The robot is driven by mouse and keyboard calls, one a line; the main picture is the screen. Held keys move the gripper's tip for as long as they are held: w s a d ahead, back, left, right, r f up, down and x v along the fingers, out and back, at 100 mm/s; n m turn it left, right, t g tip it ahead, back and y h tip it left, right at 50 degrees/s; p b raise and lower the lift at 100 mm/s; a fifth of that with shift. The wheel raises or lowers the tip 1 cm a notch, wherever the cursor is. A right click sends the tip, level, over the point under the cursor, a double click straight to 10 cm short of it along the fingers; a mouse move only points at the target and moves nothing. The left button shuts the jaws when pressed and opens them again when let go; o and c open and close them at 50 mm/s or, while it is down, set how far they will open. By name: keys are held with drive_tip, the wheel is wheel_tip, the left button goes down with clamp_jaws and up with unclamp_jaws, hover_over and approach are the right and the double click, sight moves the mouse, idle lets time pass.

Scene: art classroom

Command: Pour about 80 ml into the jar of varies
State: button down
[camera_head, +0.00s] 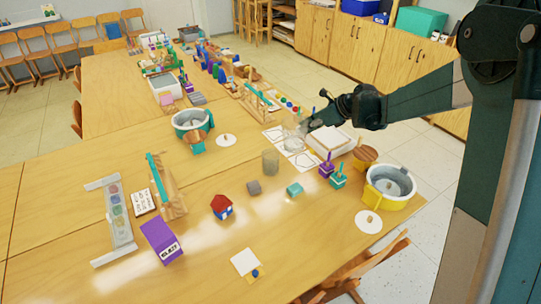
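A translucent grey-brown jar (270,161) stands upright on the wooden table, near the middle of the view. Its contents are too small to make out. My gripper (306,125) reaches in from the right, above the table and to the upper right of this jar. A clear, pale vessel (293,143) shows just below and left of my gripper, near white sheets. I cannot tell whether my gripper holds it or whether it stands on the table. The fingers are too small and dark to show open or shut.
A white tray (330,139), a yellow pot (389,188) and purple and teal peg toys (332,171) stand right of the jar. A grey cube (254,187), a teal block (294,189) and a red-roofed toy house (221,207) lie in front. A teal-rimmed pot (192,121) stands behind left.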

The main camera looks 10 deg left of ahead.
drive_tip(key=shift+w+a+f+n+g+b, duration=0.5)
drive_tip(key=shift+w+a, duration=1.55)
drive_tip(key=shift+w, duration=2.1)
drive_tip(key=shift+w+a+f+n+g+b, duration=0.2)
drive_tip(key=shift+w+a+f+n+g, duration=0.35)
drive_tip(key=shift+w+a, duration=2.55)
drive_tip(key=shift+n+y, duration=0.25)
drive_tip(key=shift+y, duration=0.15)
drive_tip(key=f, duration=0.3)
drive_tip(key=w+d+f, duration=0.1)
drive_tip(key=f, duration=0.3)
drive_tip(key=w+d+f, duration=0.1)
drive_tip(key=f, duration=0.3)
drive_tip(key=shift+d+f, duration=0.1)
drive_tip(key=shift+f, duration=0.15)
drive_tip(key=shift+s+r, duration=0.1)
drive_tip(key=s+a+r+n+t+p, duration=0.1)
drive_tip(key=s+r+n+t, duration=0.1)
drive_tip(key=r, duration=0.4)
drive_tip(key=s+r+n+t+p, duration=0.2)
drive_tip(key=s+r+n+t, duration=0.1)
drive_tip(key=s+r+t, duration=0.2)
drive_tip(key=shift+s+a+r+n+t+h, duration=0.3)
drive_tip(key=shift+a+r+t+h, duration=0.1)
drive_tip(key=shift+r+t, duration=0.6)
drive_tip(key=shift+s+r+t, duration=0.25)
drive_tip(key=shift+r, duration=0.25)
